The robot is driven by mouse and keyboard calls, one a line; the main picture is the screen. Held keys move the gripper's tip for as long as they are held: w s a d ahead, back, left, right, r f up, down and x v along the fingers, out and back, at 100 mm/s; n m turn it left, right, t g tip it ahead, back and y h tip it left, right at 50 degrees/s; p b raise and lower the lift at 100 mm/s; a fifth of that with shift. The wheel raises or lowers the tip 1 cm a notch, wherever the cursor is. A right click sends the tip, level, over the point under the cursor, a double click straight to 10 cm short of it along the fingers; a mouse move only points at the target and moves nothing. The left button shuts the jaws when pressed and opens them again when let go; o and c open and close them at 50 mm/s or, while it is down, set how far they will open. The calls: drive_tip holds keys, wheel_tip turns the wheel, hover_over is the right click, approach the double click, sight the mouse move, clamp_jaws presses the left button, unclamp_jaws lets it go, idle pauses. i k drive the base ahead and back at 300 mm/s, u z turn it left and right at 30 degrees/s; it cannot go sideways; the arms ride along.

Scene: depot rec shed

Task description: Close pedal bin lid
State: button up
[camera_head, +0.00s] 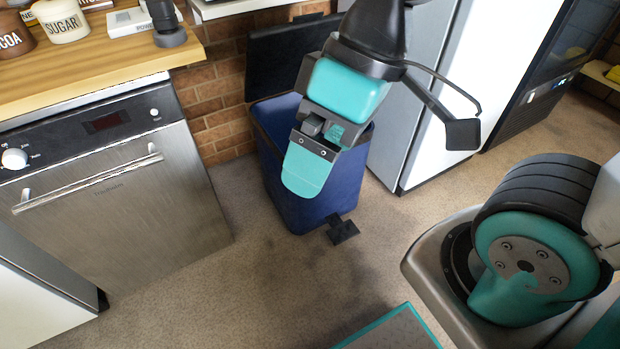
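The pedal bin (330,192) is a dark blue tub standing on the floor between the steel dishwasher and the white cabinet. Its black lid (277,62) is open, tilted up at the back near the brick wall. A black pedal (343,231) sticks out at the foot of its front. My gripper (306,170), teal and black, points down in front of the bin in this view and covers part of its rim and opening. I cannot tell whether it touches the bin. One teal finger faces the camera; the gap between the fingers is hidden.
The dishwasher (115,190) and wooden counter (90,55) stand at left, with a sugar jar (61,20) and other items on top. A white cabinet (440,110) stands close at the bin's right. The carpet (235,285) in front is clear.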

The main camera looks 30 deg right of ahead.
sight(275, 54)
drive_tip(key=z, duration=0.3)
drive_tip(key=i, duration=1)
drive_tip(key=u, duration=0.3)
